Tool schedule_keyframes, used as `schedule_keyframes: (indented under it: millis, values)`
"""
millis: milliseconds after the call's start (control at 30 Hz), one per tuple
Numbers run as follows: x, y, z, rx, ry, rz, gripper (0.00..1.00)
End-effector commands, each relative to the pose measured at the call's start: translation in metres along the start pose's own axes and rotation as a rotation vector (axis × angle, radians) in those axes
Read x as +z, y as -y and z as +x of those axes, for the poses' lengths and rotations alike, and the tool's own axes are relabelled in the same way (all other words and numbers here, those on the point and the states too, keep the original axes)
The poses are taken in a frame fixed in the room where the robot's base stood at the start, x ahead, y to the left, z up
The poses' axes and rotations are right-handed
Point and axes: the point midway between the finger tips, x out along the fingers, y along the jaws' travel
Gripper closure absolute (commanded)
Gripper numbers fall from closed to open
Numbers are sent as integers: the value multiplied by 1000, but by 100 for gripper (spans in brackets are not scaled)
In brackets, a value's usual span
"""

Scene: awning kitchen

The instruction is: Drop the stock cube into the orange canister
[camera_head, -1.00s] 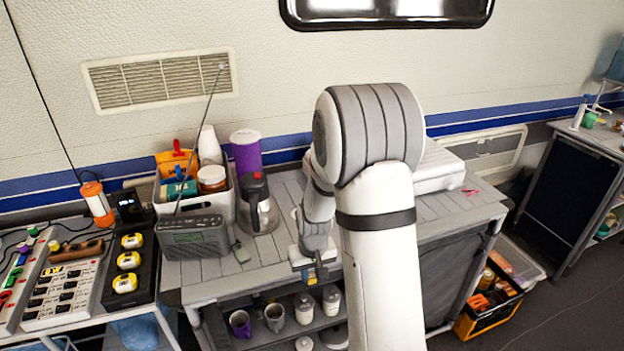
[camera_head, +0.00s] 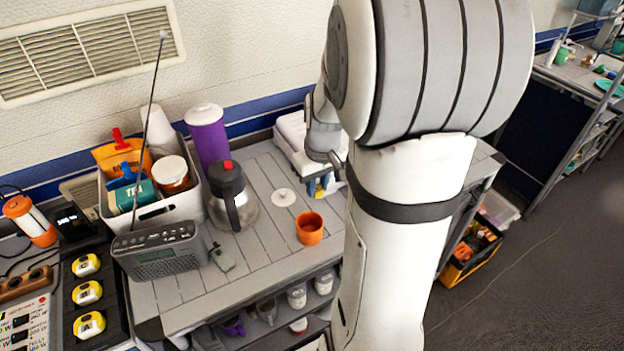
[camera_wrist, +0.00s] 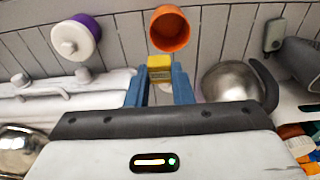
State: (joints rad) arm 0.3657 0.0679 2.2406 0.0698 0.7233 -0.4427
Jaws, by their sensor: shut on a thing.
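The stock cube (camera_wrist: 160,68) is a small yellow block between the blue fingertips of my gripper (camera_wrist: 158,80) in the wrist view. My gripper is shut on it. The orange canister (camera_wrist: 170,28) stands open-topped just beyond the cube in the wrist view, apart from it. In the head view the canister (camera_head: 310,228) stands upright on the grey slatted counter (camera_head: 262,250). There my gripper (camera_head: 320,186) is behind and slightly right of the canister, near the white folded item; the cube is hard to make out there.
A coffee pot (camera_head: 231,198) and a radio (camera_head: 160,250) stand left of the canister. A white disc (camera_head: 284,197) lies behind it. A white bin (camera_head: 150,208) holds packets and a jar. Counter around the canister is clear.

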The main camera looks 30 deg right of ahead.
Motion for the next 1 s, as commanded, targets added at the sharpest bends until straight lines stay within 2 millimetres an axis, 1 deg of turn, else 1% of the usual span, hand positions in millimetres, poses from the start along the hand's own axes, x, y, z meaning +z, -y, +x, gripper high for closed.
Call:
schedule_keyframes:
  millis: [33,333,467,700,733,1000]
  values:
    - [1,0,9,0,1,-1,100]
    - [5,1,44,-1,1,-2,100]
    - [5,1,50,0,0,-2,100]
    - [5,1,49,0,0,-3,100]
    - [5,1,49,0,0,-3,78]
    - [5,2,48,0,0,-3,56]
